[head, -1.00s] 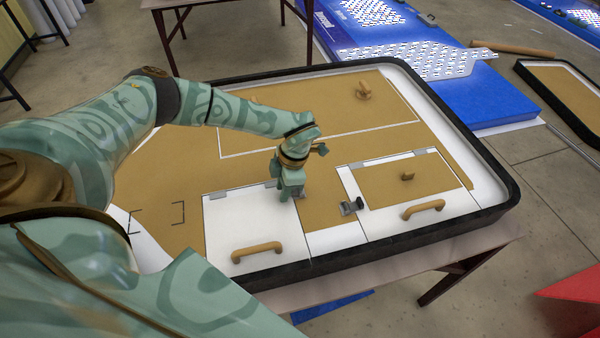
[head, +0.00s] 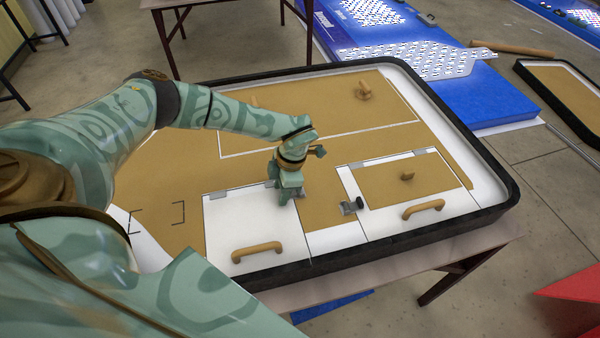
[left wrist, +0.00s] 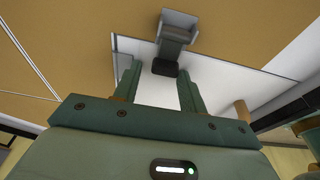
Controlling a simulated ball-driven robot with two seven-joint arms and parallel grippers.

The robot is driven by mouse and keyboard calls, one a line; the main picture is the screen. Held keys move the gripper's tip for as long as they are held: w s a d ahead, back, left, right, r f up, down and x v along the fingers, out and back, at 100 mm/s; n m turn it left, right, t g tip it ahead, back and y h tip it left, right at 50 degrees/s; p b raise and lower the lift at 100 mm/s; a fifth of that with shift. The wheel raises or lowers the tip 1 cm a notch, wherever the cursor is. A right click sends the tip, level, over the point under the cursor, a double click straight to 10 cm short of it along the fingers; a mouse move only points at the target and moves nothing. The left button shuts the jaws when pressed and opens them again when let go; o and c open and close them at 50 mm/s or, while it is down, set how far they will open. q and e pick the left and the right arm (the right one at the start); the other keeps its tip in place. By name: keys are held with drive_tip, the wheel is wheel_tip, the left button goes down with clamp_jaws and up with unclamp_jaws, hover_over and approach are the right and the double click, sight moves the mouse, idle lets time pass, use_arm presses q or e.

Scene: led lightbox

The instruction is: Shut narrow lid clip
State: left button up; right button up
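The narrow lid (head: 232,215) is a white panel with a tan handle (head: 257,251) at the front left of the board. Its clip (left wrist: 173,38) is a grey bracket and arm with a black tip, seen at the lid's edge in the left wrist view. My left gripper (head: 286,199) points down over that edge and mostly hides the clip in the head view. In the wrist view its two fingers (left wrist: 158,90) are apart with nothing held; the black tip appears between and beyond them. I cannot tell whether the fingers touch the clip. My right gripper is not in view.
A wider lid (head: 432,222) with its own handle (head: 424,209) and a grey-and-black clip (head: 352,206) lies to the right. A tan knob (head: 363,90) stands farther back. A raised black rim (head: 395,248) surrounds the board. The board's tan middle is mostly clear.

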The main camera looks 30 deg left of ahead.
use_arm(q)
drive_tip(key=shift+s+d+f, duration=0.25)
drive_tip(key=shift+s, duration=0.05)
drive_tip(key=shift+r, duration=0.1)
drive_tip(key=p+v, duration=0.2)
drive_tip(key=v, duration=0.1)
drive_tip(key=shift+w+a, duration=0.1)
drive_tip(key=shift+w, duration=0.05)
drive_tip(key=shift+w+r+p, duration=0.15)
drive_tip(key=shift+r+p, duration=0.4)
drive_tip(key=shift+p, duration=0.15)
drive_tip(key=p+v, duration=0.3)
drive_tip(key=v, duration=0.1)
idle(0.3)
